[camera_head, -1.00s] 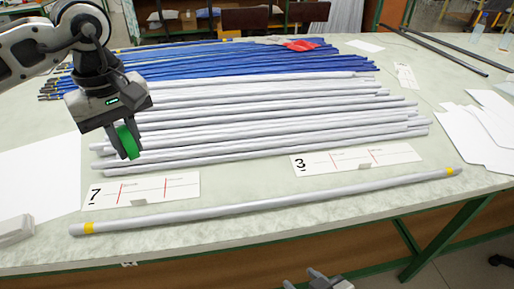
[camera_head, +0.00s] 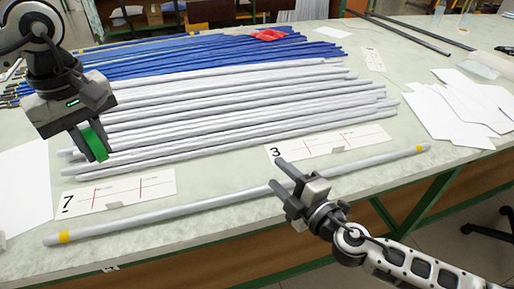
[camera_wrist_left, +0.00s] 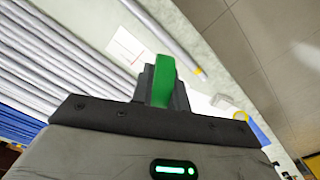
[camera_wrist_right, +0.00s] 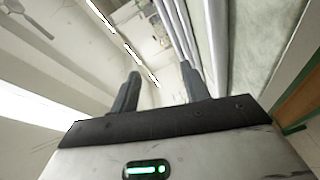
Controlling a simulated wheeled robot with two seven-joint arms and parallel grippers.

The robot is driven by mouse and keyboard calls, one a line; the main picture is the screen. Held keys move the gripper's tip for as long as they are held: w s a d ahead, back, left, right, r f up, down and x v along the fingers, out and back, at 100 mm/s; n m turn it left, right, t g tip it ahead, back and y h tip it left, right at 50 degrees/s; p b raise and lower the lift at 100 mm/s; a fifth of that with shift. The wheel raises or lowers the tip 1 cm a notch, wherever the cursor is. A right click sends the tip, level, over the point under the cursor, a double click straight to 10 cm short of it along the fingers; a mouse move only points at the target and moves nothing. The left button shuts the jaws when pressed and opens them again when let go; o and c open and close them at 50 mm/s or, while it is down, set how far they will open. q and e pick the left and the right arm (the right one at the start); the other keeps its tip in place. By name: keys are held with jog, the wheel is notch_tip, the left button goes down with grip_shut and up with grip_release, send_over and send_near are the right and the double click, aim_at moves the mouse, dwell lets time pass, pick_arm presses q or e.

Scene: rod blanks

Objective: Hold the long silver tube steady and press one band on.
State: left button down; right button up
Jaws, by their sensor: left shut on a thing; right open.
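The long silver tube (camera_head: 185,210) lies along the front of the table, with a yellow mark near each end. My left gripper (camera_head: 93,143) is shut on a green band (camera_head: 96,140), above the table behind the tube's left end. The green band also shows between the fingers in the left wrist view (camera_wrist_left: 163,80), with the silver tube (camera_wrist_left: 165,35) beyond it. My right gripper (camera_head: 278,174) is open and empty, and its fingers overlap the middle of the tube in the head view. I cannot tell how high above the tube they are.
Several silver tubes (camera_head: 230,115) and blue tubes (camera_head: 200,60) lie in rows behind. White cards marked 7 (camera_head: 118,192) and 3 (camera_head: 330,143) lie between these rows and the front tube. Paper sheets (camera_head: 455,115) lie at the right. The table's front edge is close to the front tube.

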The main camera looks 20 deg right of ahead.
jog(key=w+a+r+n+g+y, duration=0.1)
jog(key=a+r+n+g+y, duration=0.15)
jog(key=a+n+y, duration=0.35)
jog(key=a+r+n+g+y, duration=0.1)
jog(key=a+n+g+y, duration=0.25)
jog(key=a+n, duration=0.4)
jog(key=n+g+h, duration=1.1)
jog(key=n+h, duration=0.4)
jog(key=n, duration=0.7)
send_near(257, 189)
jog(key=shift+y, duration=0.25)
jog(key=f, duration=0.9)
jog(key=shift+s+d, duration=0.1)
jog(key=shift+d, duration=0.15)
grip_shut()
